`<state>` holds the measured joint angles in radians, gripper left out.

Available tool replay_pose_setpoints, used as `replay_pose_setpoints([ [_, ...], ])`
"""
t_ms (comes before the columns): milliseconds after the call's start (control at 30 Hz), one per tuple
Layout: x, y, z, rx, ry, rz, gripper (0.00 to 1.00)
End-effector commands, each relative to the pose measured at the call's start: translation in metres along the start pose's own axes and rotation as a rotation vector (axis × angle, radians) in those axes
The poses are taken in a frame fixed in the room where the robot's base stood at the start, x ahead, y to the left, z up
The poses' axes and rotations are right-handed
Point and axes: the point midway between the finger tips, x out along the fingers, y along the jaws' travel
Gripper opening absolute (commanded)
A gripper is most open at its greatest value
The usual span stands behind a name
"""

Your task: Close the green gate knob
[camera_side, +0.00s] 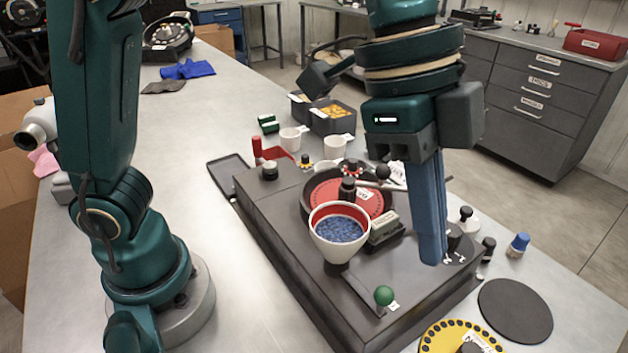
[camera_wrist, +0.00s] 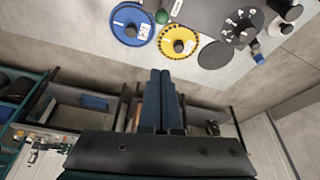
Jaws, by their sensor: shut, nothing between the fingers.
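The green gate knob (camera_side: 384,295) is a small round ball on the front part of the dark seed meter housing (camera_side: 290,235), beside a slot and a small white label. It also shows at the top edge of the wrist view (camera_wrist: 162,16). My gripper (camera_side: 433,258) points down with its blue fingers together and empty. It is to the right of the knob in the side view, apart from it. In the wrist view the shut fingers (camera_wrist: 160,74) are below the knob. Whether the fingertips touch the housing cannot be told.
A hopper of blue seeds (camera_side: 339,229) stands behind the knob, before a red disc (camera_side: 345,200). A yellow disc (camera_side: 435,338) and black disc (camera_side: 515,310) lie on the bench at right. A blue disc (camera_wrist: 131,24) shows in the wrist view.

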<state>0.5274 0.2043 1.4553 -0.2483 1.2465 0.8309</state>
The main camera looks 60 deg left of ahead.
Motion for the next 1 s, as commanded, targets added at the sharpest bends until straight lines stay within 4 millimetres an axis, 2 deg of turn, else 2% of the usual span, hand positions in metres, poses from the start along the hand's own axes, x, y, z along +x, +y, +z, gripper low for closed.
replay_pose_setpoints([
  [167,0.017,0.003,0.0,0.004,-0.005,0.007,0.0],
  [633,0.103,0.003,0.001,0.002,-0.007,0.006,0.0],
  [1000,0.088,0.001,0.033,0.001,-0.001,-0.001,0.0],
])
